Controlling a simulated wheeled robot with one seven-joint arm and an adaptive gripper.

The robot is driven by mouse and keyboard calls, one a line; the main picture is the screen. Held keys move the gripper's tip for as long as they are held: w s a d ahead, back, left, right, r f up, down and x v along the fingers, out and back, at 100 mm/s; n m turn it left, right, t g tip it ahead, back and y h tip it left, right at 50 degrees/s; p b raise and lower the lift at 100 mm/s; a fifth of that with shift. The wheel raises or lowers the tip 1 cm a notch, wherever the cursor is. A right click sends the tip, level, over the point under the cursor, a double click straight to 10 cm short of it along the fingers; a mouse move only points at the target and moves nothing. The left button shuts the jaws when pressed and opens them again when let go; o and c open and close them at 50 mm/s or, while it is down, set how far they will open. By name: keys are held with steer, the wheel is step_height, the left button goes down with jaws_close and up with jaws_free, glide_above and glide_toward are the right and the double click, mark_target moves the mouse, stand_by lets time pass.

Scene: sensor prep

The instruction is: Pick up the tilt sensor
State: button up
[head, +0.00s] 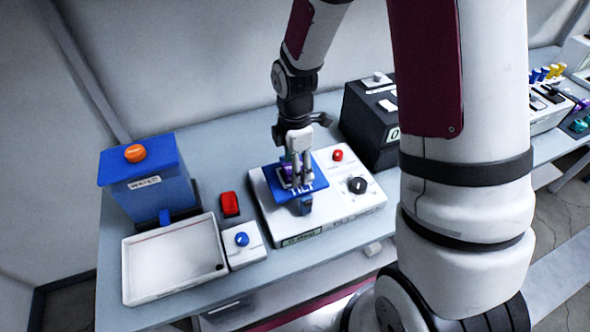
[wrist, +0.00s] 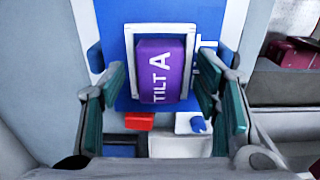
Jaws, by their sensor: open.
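The tilt sensor is a purple block (wrist: 160,72) marked "TILT A" in the wrist view. It sits in a grey-white frame on a blue plate (wrist: 117,20). In the head view, the sensor (head: 285,176) shows as a small purple patch, partly hidden by my gripper (head: 300,182). The blue plate there, marked "TILT" (head: 276,190), lies on a white device (head: 340,213). In the wrist view, my gripper (wrist: 155,85) is open, with one finger on each side of the sensor and gaps between. I cannot tell how far above it the fingertips are.
A blue water tank (head: 150,190), white tray (head: 170,262), red block (head: 229,204) and white box with blue knob (head: 243,255) stand left of the device. The device has a red button (head: 338,155) and black knob (head: 357,185). A black box (head: 365,125) stands behind it.

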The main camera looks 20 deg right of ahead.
steer(key=c, duration=1.3)
